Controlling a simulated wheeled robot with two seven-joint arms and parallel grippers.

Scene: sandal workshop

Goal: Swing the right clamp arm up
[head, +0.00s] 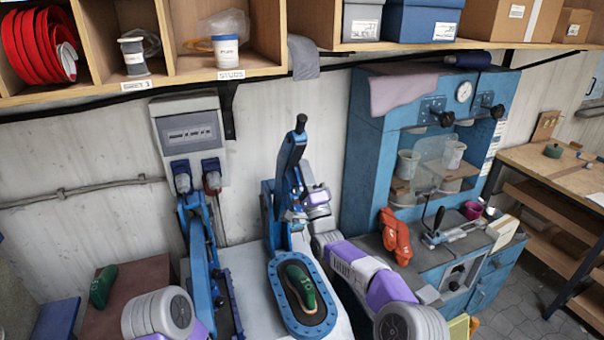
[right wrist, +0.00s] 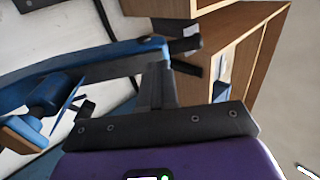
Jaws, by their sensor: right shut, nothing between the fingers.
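The right clamp arm (head: 289,160) is blue with a black handle at its top. In the head view it stands steeply up behind the right blue oval frame (head: 274,290), which holds a sole with a green form (head: 300,285). My right gripper (head: 294,215) is at the arm's lower right side, shut and empty; I cannot tell if it touches. In the right wrist view the shut fingers (right wrist: 160,68) lie close to a blue bar (right wrist: 105,60). The left clamp arm (head: 203,265) slopes down toward me. My left gripper is out of view.
A grey control box (head: 188,135) hangs on the wall behind the left clamp arm. A blue cabinet (head: 365,150) stands at right, with an orange glove (head: 396,238) on its bench. Wooden shelves (head: 270,72) overhang the back.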

